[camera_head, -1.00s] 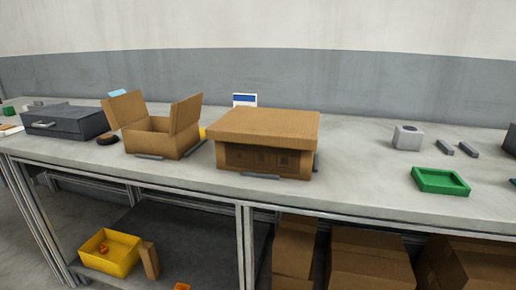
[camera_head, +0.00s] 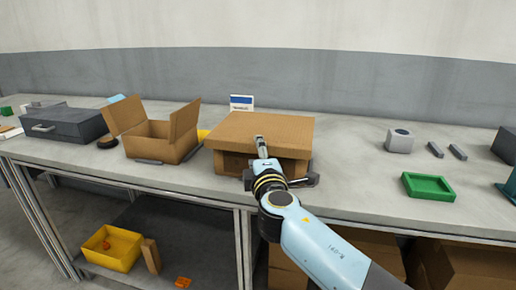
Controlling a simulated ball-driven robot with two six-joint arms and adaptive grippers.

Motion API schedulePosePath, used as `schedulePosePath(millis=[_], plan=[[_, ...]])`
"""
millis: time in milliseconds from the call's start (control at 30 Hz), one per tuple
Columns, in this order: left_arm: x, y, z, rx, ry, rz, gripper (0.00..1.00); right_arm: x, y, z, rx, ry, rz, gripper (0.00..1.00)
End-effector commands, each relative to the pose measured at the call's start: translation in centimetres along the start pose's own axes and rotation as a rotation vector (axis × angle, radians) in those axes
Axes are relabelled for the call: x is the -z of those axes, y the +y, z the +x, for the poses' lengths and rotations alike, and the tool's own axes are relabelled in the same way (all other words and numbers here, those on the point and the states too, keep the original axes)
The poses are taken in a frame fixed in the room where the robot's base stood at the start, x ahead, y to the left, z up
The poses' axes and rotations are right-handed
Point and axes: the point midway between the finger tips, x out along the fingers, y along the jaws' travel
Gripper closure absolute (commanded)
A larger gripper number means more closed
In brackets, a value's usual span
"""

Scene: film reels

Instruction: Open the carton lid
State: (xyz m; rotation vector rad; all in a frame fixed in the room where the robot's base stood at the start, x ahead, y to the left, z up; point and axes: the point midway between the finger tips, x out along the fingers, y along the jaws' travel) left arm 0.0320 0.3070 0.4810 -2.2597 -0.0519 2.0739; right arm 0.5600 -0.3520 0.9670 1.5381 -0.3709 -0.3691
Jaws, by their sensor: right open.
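The closed brown carton stands on the grey bench, its wide lid (camera_head: 285,128) lying flat on top and overhanging the carton body (camera_head: 228,163). My right gripper (camera_head: 263,155) is open at the front of the carton. One finger shows upright against the lid's front edge; I cannot tell whether it touches. The gripper and wrist hide the middle of the carton's front. My left gripper is not in view.
An open carton (camera_head: 160,145) with raised flaps stands just left. A dark grey case (camera_head: 65,122) lies farther left. A small blue-and-white sign (camera_head: 241,102) stands behind. A green tray (camera_head: 428,187) and a grey block (camera_head: 399,140) are right, with clear bench between.

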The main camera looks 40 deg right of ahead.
Motion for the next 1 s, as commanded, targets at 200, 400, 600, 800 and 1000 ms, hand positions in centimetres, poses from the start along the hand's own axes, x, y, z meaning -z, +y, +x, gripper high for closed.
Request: schedulePosePath(millis=[200, 400, 600, 800, 1000], plan=[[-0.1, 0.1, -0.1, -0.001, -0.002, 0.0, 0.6, 0.0, 0.0, 1.7, 0.001, 0.0, 0.0, 0.49], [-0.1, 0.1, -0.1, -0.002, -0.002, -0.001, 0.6, 0.0, -0.1, 1.8, 0.001, 0.001, 0.0, 0.49], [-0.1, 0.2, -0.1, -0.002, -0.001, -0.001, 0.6, 0.0, -0.1, 1.8, 0.001, 0.001, 0.0, 0.68], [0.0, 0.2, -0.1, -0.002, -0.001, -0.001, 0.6, 0.0, -0.1, 1.8, 0.002, 0.001, 0.0, 0.94], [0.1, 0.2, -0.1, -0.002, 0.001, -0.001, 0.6, 0.0, -0.1, 1.8, 0.002, 0.001, 0.0, 1.0]])
